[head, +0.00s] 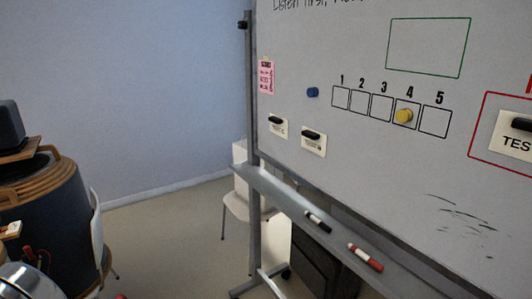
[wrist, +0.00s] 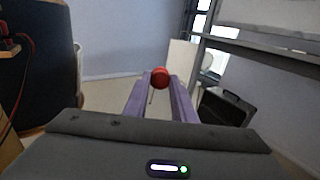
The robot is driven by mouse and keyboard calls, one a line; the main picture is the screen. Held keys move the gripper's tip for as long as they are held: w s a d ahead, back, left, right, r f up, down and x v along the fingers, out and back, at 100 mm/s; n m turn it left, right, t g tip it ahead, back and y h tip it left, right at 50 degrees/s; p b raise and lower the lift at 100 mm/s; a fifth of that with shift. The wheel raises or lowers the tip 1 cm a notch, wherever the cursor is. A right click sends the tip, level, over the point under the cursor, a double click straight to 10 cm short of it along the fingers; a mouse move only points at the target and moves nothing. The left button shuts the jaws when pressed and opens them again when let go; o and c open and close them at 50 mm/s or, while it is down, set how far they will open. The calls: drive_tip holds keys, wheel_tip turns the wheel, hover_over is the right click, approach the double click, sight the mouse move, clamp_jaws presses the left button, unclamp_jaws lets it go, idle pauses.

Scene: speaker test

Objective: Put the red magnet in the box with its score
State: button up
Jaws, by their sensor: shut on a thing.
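My gripper (wrist: 159,86) is shut on the round red magnet (wrist: 159,77), held between the tips of its two purple fingers in the wrist view. In the head view the whiteboard (head: 345,165) carries a row of boxes numbered 1 to 5. A yellow magnet (head: 403,116) sits in box 4 (head: 397,106). Box 1 (head: 341,97), box 2 (head: 360,102), box 3 (head: 381,108) and box 5 (head: 435,121) are empty. A blue magnet (head: 312,92) is on the board left of box 1. The score for red cannot be read here.
A pink note (head: 266,77) is on the board's left edge. Labelled cards (head: 314,145) hang under black clips. The tray (head: 290,198) below holds a black marker (head: 318,221) and a red marker (head: 365,257). A dark round table (head: 50,220) stands at left; floor between is open.

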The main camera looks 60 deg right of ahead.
drive_tip(key=s+d+r+m+g+h, duration=0.1)
drive_tip(key=s+d+r+m+g, duration=0.3)
drive_tip(key=d+r, duration=1)
drive_tip(key=s+d+r+m+g+h, duration=0.2)
drive_tip(key=s+d+r+g, duration=0.35)
drive_tip(key=d+r, duration=0.9)
drive_tip(key=s+d+r+m+g, duration=0.1)
drive_tip(key=s+d+r+g, duration=0.1)
drive_tip(key=s+d+r, duration=0.35)
drive_tip(key=s+d+r+m+g, duration=0.2)
drive_tip(key=s+d+r, duration=0.1)
drive_tip(key=s+d, duration=0.55)
drive_tip(key=s+r+m+g+y, duration=0.1)
drive_tip(key=s+r, duration=0.5)
drive_tip(key=s, duration=0.3)
drive_tip(key=s+d+r+g, duration=0.1)
drive_tip(key=s+r, duration=0.5)
drive_tip(key=s, duration=0.3)
drive_tip(key=shift+s+d+r+m+g+y, duration=0.15)
drive_tip(key=shift+s+r+m+g+y, duration=0.1)
drive_tip(key=shift+m+g+y, duration=0.15)
drive_tip(key=shift+d, duration=0.1)
drive_tip(key=shift+x, duration=3.8)
drive_tip(key=shift+s+d, duration=0.15)
drive_tip(key=shift+d, duration=0.25)
